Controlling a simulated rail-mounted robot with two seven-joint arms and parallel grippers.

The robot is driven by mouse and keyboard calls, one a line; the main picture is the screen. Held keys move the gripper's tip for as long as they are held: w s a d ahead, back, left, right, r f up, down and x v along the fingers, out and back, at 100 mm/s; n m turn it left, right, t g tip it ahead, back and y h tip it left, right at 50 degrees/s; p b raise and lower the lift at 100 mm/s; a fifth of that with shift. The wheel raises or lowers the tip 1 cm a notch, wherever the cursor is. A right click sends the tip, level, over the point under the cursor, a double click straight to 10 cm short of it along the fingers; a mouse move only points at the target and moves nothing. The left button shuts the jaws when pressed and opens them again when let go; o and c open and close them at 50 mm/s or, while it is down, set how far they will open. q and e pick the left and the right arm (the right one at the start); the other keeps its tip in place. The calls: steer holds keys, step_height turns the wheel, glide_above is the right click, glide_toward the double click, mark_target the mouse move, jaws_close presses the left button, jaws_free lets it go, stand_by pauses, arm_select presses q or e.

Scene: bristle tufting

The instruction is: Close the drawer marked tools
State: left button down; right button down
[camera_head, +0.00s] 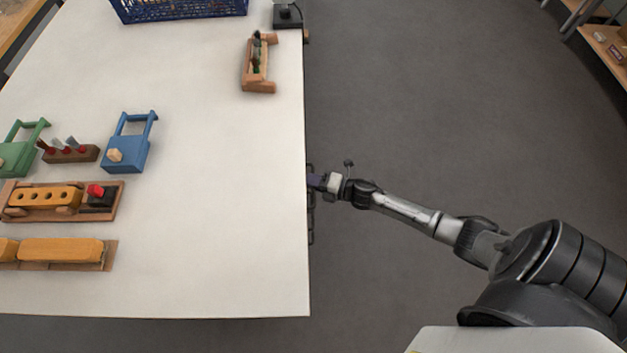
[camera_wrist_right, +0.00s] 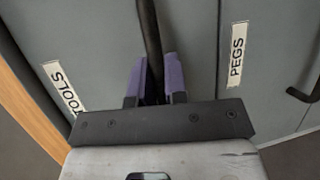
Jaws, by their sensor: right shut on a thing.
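In the right wrist view, a grey drawer front carries a white label reading TOOLS (camera_wrist_right: 64,87), partly hidden at its lower end by my gripper. A dark bar handle (camera_wrist_right: 149,30) stands to the right of this label. My right gripper (camera_wrist_right: 155,80) has its purple fingers on either side of this bar, shut on it. In the head view the right gripper (camera_head: 316,181) is at the right edge of the white table, about level with the tabletop's lower half. The tabletop hides the drawer body, so how far it is out cannot be told. My left gripper is not in view.
A PEGS label (camera_wrist_right: 236,55) and another dark handle (camera_wrist_right: 304,94) are to the right. On the table (camera_head: 215,220) are a blue crate (camera_head: 180,9), a wooden holder (camera_head: 259,65), a blue caddy (camera_head: 128,145) and several wooden pieces. The floor right of the table is clear.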

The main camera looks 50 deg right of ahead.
steer(key=shift+w+a+r, duration=0.1)
steer(key=shift+w+a, duration=0.05)
steer(key=shift+a, duration=0.05)
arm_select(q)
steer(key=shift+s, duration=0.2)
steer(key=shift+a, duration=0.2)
arm_select(e)
steer(key=c, duration=1.5)
jaws_free()
steer(key=shift+c, duration=0.2)
steer(key=o, duration=0.3)
steer(key=shift+w+a, duration=0.15)
steer(key=shift+o, duration=0.4)
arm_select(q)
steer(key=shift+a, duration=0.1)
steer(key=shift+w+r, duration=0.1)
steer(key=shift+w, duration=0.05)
